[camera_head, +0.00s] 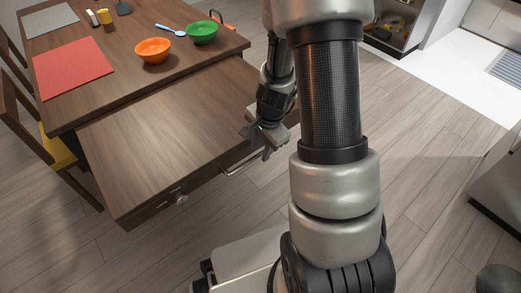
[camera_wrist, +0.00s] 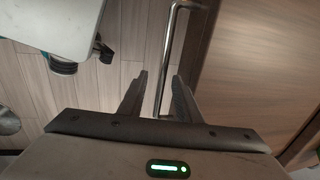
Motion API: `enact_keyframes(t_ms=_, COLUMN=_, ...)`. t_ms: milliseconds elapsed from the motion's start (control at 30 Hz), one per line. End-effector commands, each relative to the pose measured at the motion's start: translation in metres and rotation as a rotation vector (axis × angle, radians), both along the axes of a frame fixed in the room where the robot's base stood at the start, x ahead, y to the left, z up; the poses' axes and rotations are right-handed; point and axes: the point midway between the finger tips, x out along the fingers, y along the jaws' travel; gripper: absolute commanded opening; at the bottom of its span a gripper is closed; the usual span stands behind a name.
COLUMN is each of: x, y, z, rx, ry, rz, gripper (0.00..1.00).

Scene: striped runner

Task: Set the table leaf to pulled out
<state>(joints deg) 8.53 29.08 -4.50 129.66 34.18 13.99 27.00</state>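The table leaf (camera_head: 165,125) is a brown wooden panel standing out from under the dining table's top, toward my base. A metal bar handle (camera_head: 240,163) runs along its front edge. My gripper (camera_head: 262,148) is at the right part of that edge, partly behind my arm. In the wrist view, the fingers of my gripper (camera_wrist: 160,75) are apart. The bar handle (camera_wrist: 171,50) shows between the fingertips in the picture, with gaps on both sides; I cannot tell how deep it sits between them. The leaf's wood (camera_wrist: 262,60) fills the right side there.
The dining table (camera_head: 115,50) carries an orange bowl (camera_head: 153,51), a green bowl (camera_head: 201,33), a blue spoon (camera_head: 170,30) and a red placemat (camera_head: 72,68). A chair with a yellow seat (camera_head: 58,147) stands at left. An open shelf cabinet (camera_head: 393,22) is behind. Floor (camera_head: 440,140) at right is clear.

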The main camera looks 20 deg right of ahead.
Motion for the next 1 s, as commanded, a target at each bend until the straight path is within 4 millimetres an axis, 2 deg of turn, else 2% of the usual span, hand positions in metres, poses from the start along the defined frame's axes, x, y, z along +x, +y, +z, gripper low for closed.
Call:
enact_keyframes(t_ms=33, x=-0.001, y=-0.001, z=0.019, rx=-0.001, ry=-0.004, rz=0.001, gripper=0.31)
enact_keyframes(t_ms=200, x=-0.009, y=-0.003, z=0.061, rx=-0.002, ry=-0.005, rz=-0.001, gripper=0.31)
enact_keyframes(t_ms=500, x=-0.023, y=-0.008, z=0.124, rx=0.000, ry=-0.001, rz=-0.001, gripper=0.31)
enact_keyframes(t_ms=700, x=-0.027, y=-0.009, z=0.143, rx=0.000, ry=0.001, rz=-0.001, gripper=0.31)
enact_keyframes(t_ms=1000, x=-0.029, y=-0.010, z=0.145, rx=0.000, ry=0.003, rz=-0.002, gripper=0.31)
